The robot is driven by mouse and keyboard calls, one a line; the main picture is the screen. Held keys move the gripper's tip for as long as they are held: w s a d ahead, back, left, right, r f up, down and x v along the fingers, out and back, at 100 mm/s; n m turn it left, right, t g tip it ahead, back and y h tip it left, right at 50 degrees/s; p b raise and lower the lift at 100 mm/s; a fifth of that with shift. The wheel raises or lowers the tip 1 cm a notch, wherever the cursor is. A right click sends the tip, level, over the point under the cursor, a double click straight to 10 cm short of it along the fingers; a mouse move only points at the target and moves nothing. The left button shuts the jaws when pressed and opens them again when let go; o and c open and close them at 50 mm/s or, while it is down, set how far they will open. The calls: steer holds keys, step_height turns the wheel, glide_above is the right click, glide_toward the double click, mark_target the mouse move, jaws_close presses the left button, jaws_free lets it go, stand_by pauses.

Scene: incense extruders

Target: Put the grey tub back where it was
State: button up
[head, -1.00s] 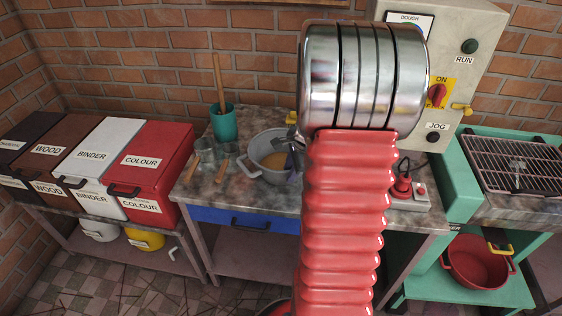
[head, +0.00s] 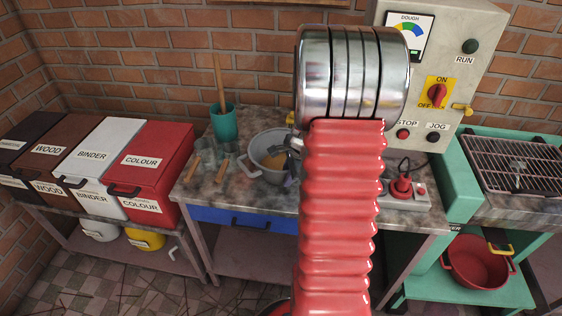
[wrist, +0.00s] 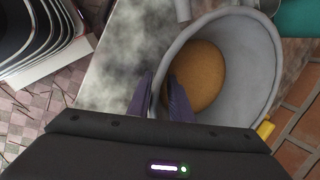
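The grey tub (head: 262,172) is at the left part of the workbench in the head view, with an orange-brown mass of dough (wrist: 200,78) inside. It also fills the upper right of the wrist view (wrist: 245,75). My gripper (wrist: 160,92) straddles the tub's near wall, one dark finger outside and one inside, with the rim between them. The fingers look closed on the wall. In the head view my gripper (head: 292,155) is at the tub's right side, partly hidden by my arm. Whether the tub's base touches the bench is unclear.
Labelled bins (head: 150,160) stand farther left. A control box (head: 440,70) and red-knobbed device (head: 402,187) are right. The bench front (head: 240,195) looks clear.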

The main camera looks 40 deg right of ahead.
jaws_close()
steer(key=shift+r, duration=0.1)
stand_by(0.4)
step_height(320, 180, up, 10)
steer(key=shift+f, duration=0.1)
stand_by(0.5)
